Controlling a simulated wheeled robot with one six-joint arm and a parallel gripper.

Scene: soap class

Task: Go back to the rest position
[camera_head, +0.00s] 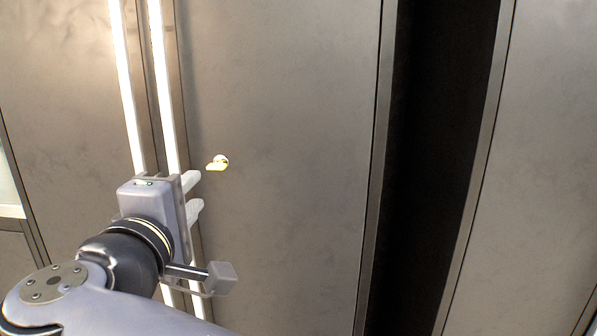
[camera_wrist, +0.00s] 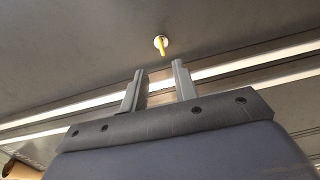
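My gripper (camera_head: 193,195) is in front of grey metal cabinet doors, close to two long white vertical strips that look like door handles. In the wrist view my gripper (camera_wrist: 155,84) has its two fingers apart, with nothing seen between them. A small yellow and white knob or latch (camera_head: 217,163) is on the door panel, a little up and right of my fingertips. It also shows in the wrist view (camera_wrist: 161,44), beyond the fingertips. Whether the fingers touch the strips cannot be told.
A white strip (camera_head: 121,85) runs beside another strip (camera_head: 157,80) along the door edges. A tall dark gap (camera_head: 433,130) lies between the middle panel (camera_head: 290,120) and the right panel (camera_head: 550,150). In the wrist view a brownish rounded object (camera_wrist: 20,168) shows at the lower left.

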